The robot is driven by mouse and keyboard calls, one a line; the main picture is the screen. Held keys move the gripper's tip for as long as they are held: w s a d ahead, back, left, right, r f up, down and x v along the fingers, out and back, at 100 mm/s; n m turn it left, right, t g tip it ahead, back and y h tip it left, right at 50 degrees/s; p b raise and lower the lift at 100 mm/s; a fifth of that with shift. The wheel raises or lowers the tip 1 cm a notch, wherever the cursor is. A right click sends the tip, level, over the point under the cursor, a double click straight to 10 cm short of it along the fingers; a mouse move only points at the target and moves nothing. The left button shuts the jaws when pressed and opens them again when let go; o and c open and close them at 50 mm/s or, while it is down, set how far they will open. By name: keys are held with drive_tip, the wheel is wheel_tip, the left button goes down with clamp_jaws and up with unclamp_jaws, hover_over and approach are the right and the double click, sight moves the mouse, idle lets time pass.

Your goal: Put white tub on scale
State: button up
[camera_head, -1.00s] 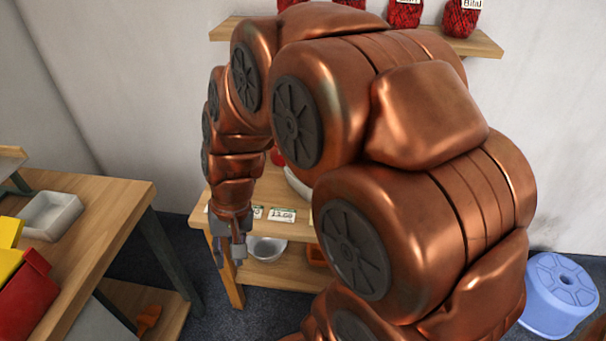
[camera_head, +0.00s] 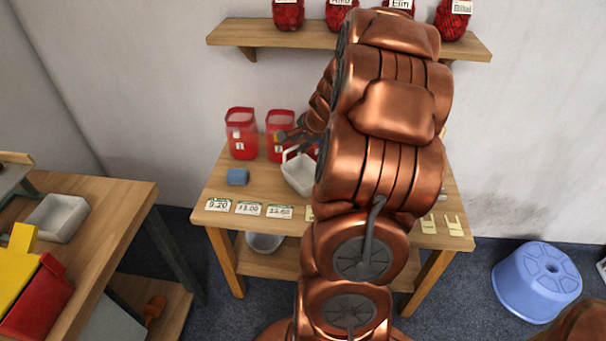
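A white tub (camera_head: 297,177) sits on the wooden table by the wall, partly covered by my arm on its right. My gripper (camera_head: 287,145) is just above and behind the tub's rim, near the red containers. Its dark fingers are small and partly overlap the background, so I cannot tell whether they are open or touch the tub. Another white, shallow tub (camera_head: 57,217) stands on the left table. I cannot make out a scale for certain; part of the wall table is hidden behind my arm.
A blue stool (camera_head: 537,283) stands right.

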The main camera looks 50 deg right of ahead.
sight(292, 148)
drive_tip(key=shift+x, duration=3.55)
drive_tip(key=shift+w, duration=0.1)
drive_tip(key=shift+r, duration=0.1)
clamp_jaws()
